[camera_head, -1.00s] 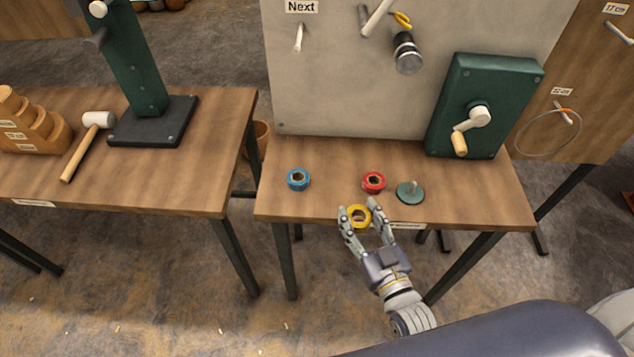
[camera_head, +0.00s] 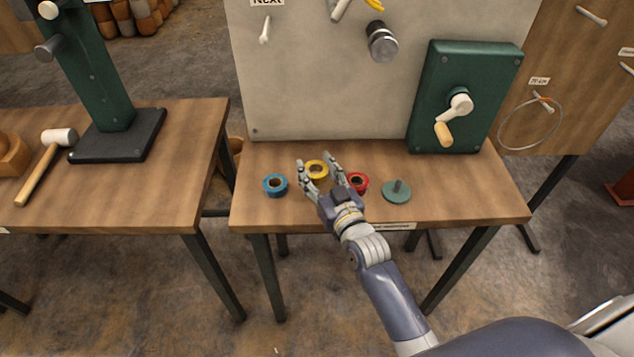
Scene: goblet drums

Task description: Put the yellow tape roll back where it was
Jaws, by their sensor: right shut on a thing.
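The yellow tape roll (camera_head: 316,170) is between the fingertips of my right gripper (camera_head: 322,170), which is shut on it. The roll is over the wooden table, between the blue tape roll and the red tape roll and a little farther back. I cannot tell whether it touches the tabletop. The blue tape roll (camera_head: 275,185) lies on the table to the left. The red tape roll (camera_head: 358,183) lies just right of my gripper, close to its right finger. My left gripper is not in view.
A green disc with a peg (camera_head: 397,191) stands right of the red roll. A grey board (camera_head: 320,95) and a green crank box (camera_head: 465,90) rise behind the table (camera_head: 460,205). A mallet (camera_head: 45,165) lies on the left table. The tabletop's right part is clear.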

